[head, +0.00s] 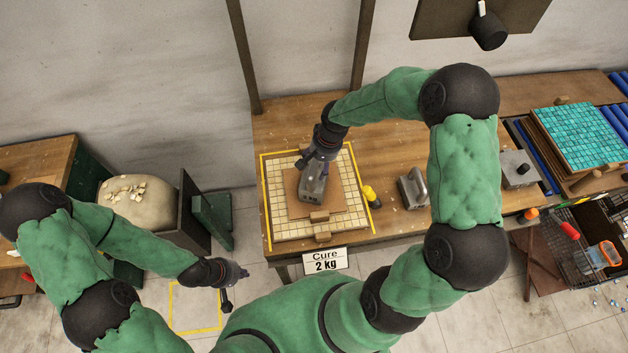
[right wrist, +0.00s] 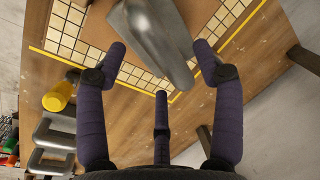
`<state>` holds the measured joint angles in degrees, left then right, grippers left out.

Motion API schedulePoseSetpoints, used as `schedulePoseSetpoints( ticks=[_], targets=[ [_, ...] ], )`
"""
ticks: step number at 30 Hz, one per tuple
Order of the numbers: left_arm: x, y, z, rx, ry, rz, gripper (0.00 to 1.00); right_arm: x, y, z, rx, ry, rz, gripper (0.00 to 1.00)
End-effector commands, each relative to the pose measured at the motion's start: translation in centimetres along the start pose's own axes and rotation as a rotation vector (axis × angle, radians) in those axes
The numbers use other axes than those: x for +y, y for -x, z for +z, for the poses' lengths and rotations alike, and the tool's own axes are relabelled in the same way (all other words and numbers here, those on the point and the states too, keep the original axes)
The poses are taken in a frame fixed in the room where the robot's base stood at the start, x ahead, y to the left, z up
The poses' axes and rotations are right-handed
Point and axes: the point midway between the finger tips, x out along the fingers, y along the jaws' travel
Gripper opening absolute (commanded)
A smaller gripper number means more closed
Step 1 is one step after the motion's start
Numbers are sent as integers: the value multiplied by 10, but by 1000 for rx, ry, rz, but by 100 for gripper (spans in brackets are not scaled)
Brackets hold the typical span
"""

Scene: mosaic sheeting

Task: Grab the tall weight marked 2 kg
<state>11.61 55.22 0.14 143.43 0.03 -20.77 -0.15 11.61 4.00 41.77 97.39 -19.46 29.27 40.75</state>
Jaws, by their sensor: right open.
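A tall grey metal weight (head: 313,187) stands on the brown board at the middle of the mosaic sheet, and no marking on it is readable. My right gripper (head: 318,160) is above it at its back side. In the right wrist view the grey weight (right wrist: 150,38) lies beyond and partly between the spread fingers (right wrist: 161,62), which look clear of it. A label reading "Cure 2 kg" (head: 325,261) hangs at the table's front edge. My left gripper (head: 236,282) is low at the left, over the floor, and its finger opening is unclear.
A tiled sheet (head: 340,222) lies inside yellow tape on the wooden table (head: 400,226). A yellow bottle (head: 371,196) and a grey handled tool (head: 413,187) stand to its right, with a dark-based block (head: 517,169) further right.

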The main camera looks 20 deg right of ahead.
Motion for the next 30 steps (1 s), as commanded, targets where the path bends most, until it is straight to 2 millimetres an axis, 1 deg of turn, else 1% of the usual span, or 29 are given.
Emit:
schedulePoseSetpoints(
  ticks=[1,3,6,9,14,17,18,20,21,22,24,30],
  targets=[
    [0,-1,0,0,0,0,0,1,-9,0,-2,0,1,68],
    [-1,-2,0,0,0,0,0,1,-20,1,-4,0,2,68],
    [-1,-3,0,0,0,0,0,1,-32,0,-2,-1,1,68],
    [-1,-3,0,0,0,0,0,1,-35,0,0,0,0,68],
    [-1,-3,0,0,0,0,0,1,-35,0,0,0,0,68],
    [-1,-3,0,0,0,0,0,1,-35,0,0,0,0,42],
    [-1,-3,0,0,0,0,0,1,-35,0,0,0,0,31],
    [-1,-3,0,0,0,0,0,1,-35,0,0,0,0,14],
    [-1,-3,0,0,0,0,0,1,-35,0,0,0,0,3],
    [-1,-3,0,0,0,0,0,1,-35,0,0,0,0,0],
    [-1,-3,0,0,0,0,0,-1,-32,-4,9,-1,-5,0],
    [-1,-3,0,0,0,0,0,-1,-32,-4,9,-1,-5,0]
  ],
)
